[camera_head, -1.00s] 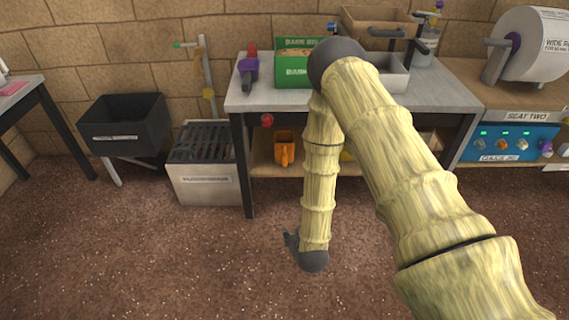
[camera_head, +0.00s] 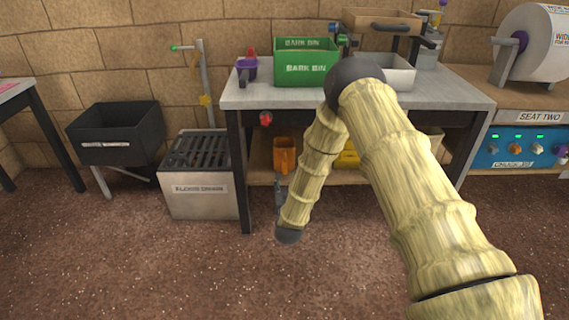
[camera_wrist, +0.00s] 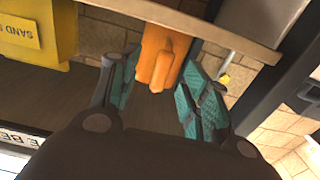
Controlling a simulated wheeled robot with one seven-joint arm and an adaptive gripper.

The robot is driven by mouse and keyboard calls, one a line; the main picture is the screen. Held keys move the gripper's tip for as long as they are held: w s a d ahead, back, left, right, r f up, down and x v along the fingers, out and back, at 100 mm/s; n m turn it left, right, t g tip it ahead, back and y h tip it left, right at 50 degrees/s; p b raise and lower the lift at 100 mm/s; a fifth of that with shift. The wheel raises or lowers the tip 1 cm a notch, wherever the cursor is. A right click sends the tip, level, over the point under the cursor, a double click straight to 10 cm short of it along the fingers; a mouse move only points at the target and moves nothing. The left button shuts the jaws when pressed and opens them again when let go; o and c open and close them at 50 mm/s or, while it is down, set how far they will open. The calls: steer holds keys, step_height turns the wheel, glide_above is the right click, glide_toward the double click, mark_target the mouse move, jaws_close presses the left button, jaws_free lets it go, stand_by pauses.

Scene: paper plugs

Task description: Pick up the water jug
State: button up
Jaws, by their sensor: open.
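The orange jug (camera_head: 285,153), which I take for the water jug, stands on the lower shelf under the metal workbench. In the wrist view the jug (camera_wrist: 158,52) shows its handle towards me, between and beyond the teal-padded fingers of my gripper (camera_wrist: 160,92). The fingers are spread, one on each side, and hold nothing. I cannot tell how far the jug is from the fingertips. In the head view my gripper (camera_head: 280,190) is small and partly hidden, just below the jug, in front of the shelf.
A yellow sand box (camera_wrist: 45,30) stands on the shelf (camera_head: 262,172) beside the jug. The workbench top (camera_head: 240,98) overhangs it and carries a green bark bin (camera_head: 306,68). A dark table leg (camera_head: 238,175) and a slotted drain box (camera_head: 197,195) are at the left.

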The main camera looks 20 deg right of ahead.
mark_target(285, 171)
steer(key=shift+a+b+x, duration=0.15)
steer(key=shift+b+x, duration=0.85)
steer(key=shift+x, duration=0.6)
steer(key=shift+a+b+x, duration=0.2)
steer(key=shift+b+x, duration=0.8)
steer(key=shift+x, duration=0.65)
steer(key=shift+w+r, duration=0.2)
steer(key=shift+w, duration=0.25)
jaws_close()
